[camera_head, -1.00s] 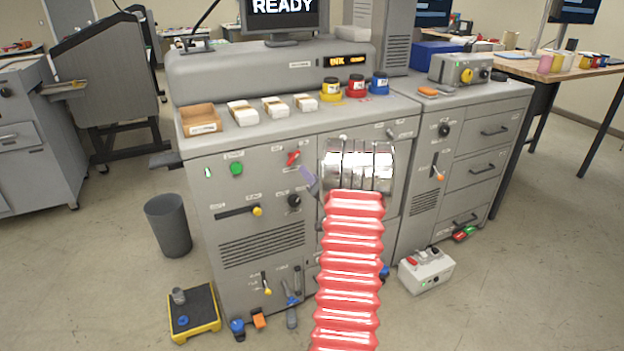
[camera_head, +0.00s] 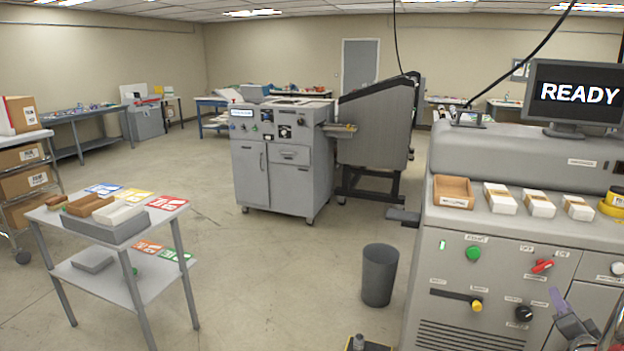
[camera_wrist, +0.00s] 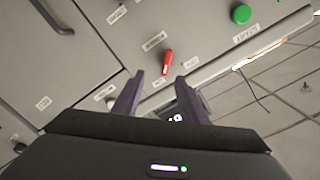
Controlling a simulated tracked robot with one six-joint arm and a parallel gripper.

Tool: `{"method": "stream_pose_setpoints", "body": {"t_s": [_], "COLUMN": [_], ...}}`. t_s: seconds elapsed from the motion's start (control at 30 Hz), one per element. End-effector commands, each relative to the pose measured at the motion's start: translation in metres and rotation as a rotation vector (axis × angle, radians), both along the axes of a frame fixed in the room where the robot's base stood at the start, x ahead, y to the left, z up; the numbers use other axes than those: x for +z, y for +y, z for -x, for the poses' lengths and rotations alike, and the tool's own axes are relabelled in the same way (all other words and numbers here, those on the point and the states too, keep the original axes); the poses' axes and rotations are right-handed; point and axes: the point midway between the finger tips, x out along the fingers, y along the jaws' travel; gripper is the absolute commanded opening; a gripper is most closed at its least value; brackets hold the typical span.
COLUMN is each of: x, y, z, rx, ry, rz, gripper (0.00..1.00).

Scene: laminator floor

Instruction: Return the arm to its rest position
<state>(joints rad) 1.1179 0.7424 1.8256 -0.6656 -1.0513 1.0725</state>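My gripper (camera_wrist: 157,98) is open and empty in the wrist view, its two dark purple fingers apart. It faces the front of the grey machine (camera_head: 480,250). A red lever (camera_wrist: 168,62) and a green button (camera_wrist: 241,14) lie beyond the fingertips on that panel. In the head view one purple finger (camera_head: 566,318) shows at the lower right, in front of the machine's panel. The rest of my arm is mostly cut off by the right edge there.
A monitor (camera_head: 575,95) reading READY stands on the machine. A grey bin (camera_head: 379,275) stands on the floor left of it. A small two-shelf table (camera_head: 110,240) stands at the left, and a grey cabinet machine (camera_head: 275,165) at the back. Floor between them is clear.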

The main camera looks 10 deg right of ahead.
Motion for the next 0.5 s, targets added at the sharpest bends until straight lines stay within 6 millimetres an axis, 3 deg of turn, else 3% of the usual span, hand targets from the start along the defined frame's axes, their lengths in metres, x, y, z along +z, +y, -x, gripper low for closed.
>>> {"method": "stream_pose_setpoints", "body": {"t_s": [0.17,0.3,0.5], "x": [-0.048,-0.092,-0.112], "y": [-0.01,-0.007,0.017], "z": [0.02,0.049,0.078], "rx": [-0.072,-0.129,-0.152], "ry": [0.206,0.406,0.658], "rz": [-0.007,-0.045,-0.085], "gripper": [0.39,0.39,0.39]}}
